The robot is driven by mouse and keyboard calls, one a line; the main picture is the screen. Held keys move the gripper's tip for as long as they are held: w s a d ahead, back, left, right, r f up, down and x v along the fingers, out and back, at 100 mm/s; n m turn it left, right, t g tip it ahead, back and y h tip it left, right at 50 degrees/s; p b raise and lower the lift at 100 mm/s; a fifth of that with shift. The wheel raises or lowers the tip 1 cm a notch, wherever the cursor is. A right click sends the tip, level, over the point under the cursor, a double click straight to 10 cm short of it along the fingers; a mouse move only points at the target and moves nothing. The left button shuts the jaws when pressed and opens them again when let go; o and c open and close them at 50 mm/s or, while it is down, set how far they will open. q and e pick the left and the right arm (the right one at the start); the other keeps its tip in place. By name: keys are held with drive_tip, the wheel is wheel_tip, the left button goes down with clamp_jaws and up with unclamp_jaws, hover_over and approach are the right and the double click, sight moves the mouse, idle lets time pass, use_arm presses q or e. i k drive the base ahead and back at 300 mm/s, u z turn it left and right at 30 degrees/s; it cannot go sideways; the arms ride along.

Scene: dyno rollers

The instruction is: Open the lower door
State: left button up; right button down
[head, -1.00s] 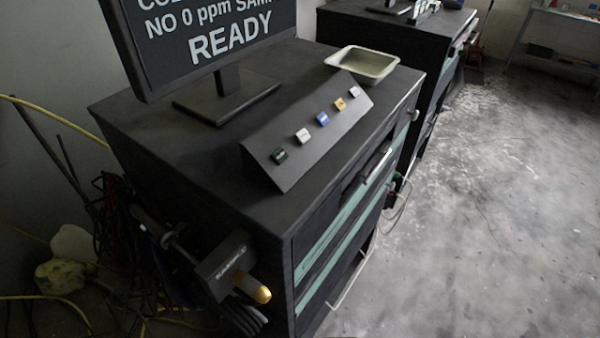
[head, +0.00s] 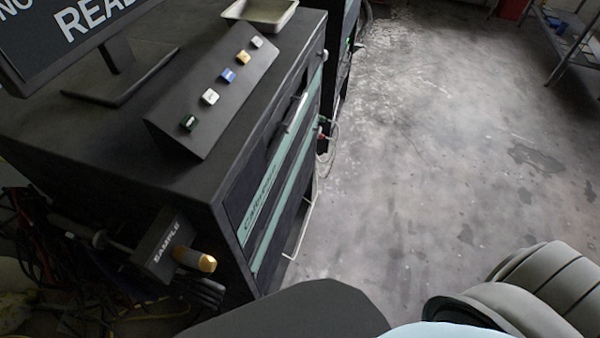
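A black cabinet (head: 90,150) fills the left of the head view. Its front faces right and is seen at a steep angle, with two pale green strips. A light handle (head: 296,112) is on the upper part of the front. A long light bar (head: 303,228) runs low on the front; the lower door around it is mostly hidden by the steep angle. The front looks shut. Neither gripper is in view.
A button panel (head: 212,90) and a pale tray (head: 261,13) sit on the cabinet top beside a monitor (head: 75,30). A sample probe with a yellow tip (head: 195,259) sticks out of the near side. Open concrete floor (head: 430,140) lies to the right. A shelf (head: 572,40) stands far right.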

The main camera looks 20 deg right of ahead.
sight(265, 260)
drive_tip(key=z, duration=0.7)
drive_tip(key=k, duration=0.35)
drive_tip(key=z, duration=0.55)
drive_tip(key=i, duration=0.95)
drive_tip(key=u, duration=1.7)
